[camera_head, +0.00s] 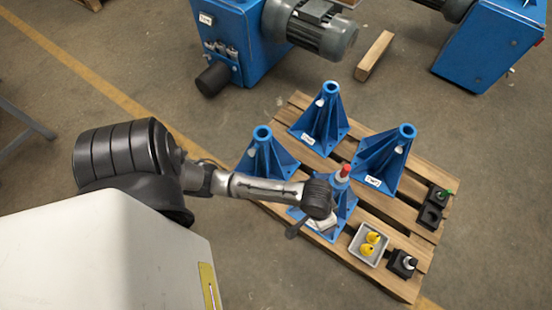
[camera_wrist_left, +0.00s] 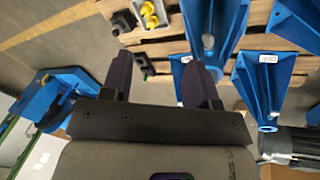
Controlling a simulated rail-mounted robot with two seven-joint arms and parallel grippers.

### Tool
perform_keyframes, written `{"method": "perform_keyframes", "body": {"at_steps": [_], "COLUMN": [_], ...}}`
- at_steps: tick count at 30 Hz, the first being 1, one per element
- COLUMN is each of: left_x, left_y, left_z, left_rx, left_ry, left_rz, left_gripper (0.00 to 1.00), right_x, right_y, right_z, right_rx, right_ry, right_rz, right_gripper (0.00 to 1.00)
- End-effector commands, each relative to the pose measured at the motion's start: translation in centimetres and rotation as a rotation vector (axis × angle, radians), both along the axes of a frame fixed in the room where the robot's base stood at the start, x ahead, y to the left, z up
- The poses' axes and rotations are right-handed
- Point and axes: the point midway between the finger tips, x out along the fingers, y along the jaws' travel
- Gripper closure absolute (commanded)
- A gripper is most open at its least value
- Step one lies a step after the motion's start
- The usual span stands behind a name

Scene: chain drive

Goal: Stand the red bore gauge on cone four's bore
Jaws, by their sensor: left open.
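The red bore gauge (camera_head: 343,172), with a pale lower part, appears upright at the top of the front blue cone (camera_head: 346,203), which my arm partly hides. Three other blue cones (camera_head: 322,118), (camera_head: 386,163), (camera_head: 266,157) stand on the pallet with open bores. Their labels are too small to read. My right gripper is out of view.
The wooden pallet (camera_head: 396,210) also holds a grey tray (camera_head: 358,252) with yellow pieces (camera_head: 371,243), a black block (camera_head: 402,264) and a black holder with a green-topped piece (camera_head: 434,206). Blue motor machines and a loose timber (camera_head: 375,55) lie beyond.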

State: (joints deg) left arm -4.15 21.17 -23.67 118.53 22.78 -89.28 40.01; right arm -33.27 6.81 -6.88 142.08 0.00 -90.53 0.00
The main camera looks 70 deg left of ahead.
Motion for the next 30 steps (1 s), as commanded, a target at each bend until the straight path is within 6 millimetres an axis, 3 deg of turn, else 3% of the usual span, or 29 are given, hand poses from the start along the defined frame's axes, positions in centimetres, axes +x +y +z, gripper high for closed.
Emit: {"method": "perform_keyframes", "body": {"at_steps": [1, 3, 12, 18, 30], "left_x": [-2.2, -4.5, -11.3, -12.8, -12.8], "left_y": [-0.3, 0.2, 4.1, 5.2, 5.3], "left_z": [0.4, 1.1, 3.8, 4.5, 4.5], "left_rx": [0.002, 0.035, 0.212, 0.265, 0.268], "left_ry": [-0.031, -0.078, -0.152, -0.154, -0.153], "left_rz": [-0.045, -0.104, -0.24, -0.269, -0.272], "left_gripper": [0.45, 0.45, 0.45, 0.45, 0.45], "right_x": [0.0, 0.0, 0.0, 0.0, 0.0], "right_y": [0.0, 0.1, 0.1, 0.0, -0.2], "right_z": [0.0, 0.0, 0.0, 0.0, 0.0], "right_rx": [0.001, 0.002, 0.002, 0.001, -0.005], "right_ry": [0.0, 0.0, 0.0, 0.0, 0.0], "right_rz": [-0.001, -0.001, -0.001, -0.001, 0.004], "right_gripper": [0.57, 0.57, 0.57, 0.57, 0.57]}}
